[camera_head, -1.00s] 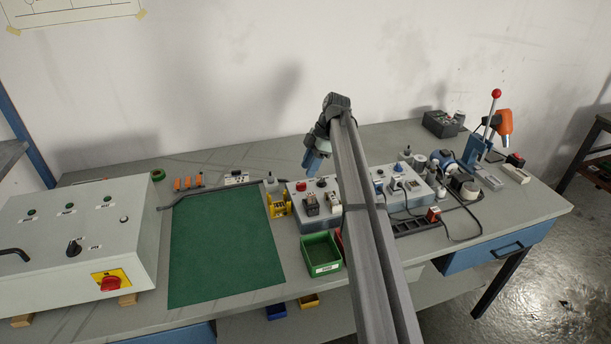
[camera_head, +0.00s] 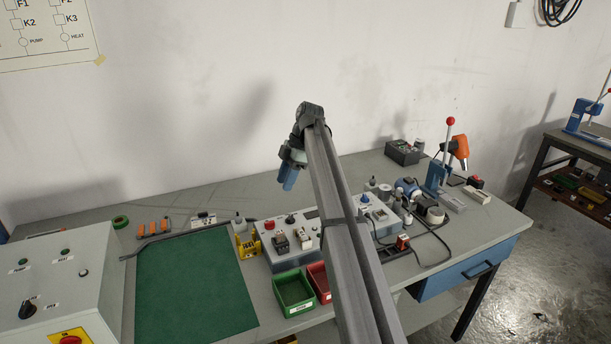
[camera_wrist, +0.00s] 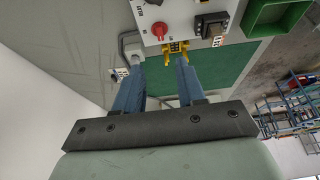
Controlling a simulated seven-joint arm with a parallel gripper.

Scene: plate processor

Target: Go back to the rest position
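My gripper (camera_head: 288,178) hangs above the back of the workbench, its blue fingers pointing down, clear of the bench top. In the wrist view my gripper (camera_wrist: 160,75) shows two blue fingers spread apart with nothing held between them. Beyond the fingertips lie a yellow terminal-like part (camera_wrist: 176,47) and a grey box with a red knob (camera_wrist: 159,30). My own arm crosses the middle of the head view and hides part of the bench.
A green mat (camera_head: 190,285) lies left of centre, beside a grey control cabinet (camera_head: 55,295). Green (camera_head: 294,291) and red (camera_head: 320,281) bins stand at the front. A lever press (camera_head: 439,165) and an orange tool (camera_head: 458,150) stand at the right.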

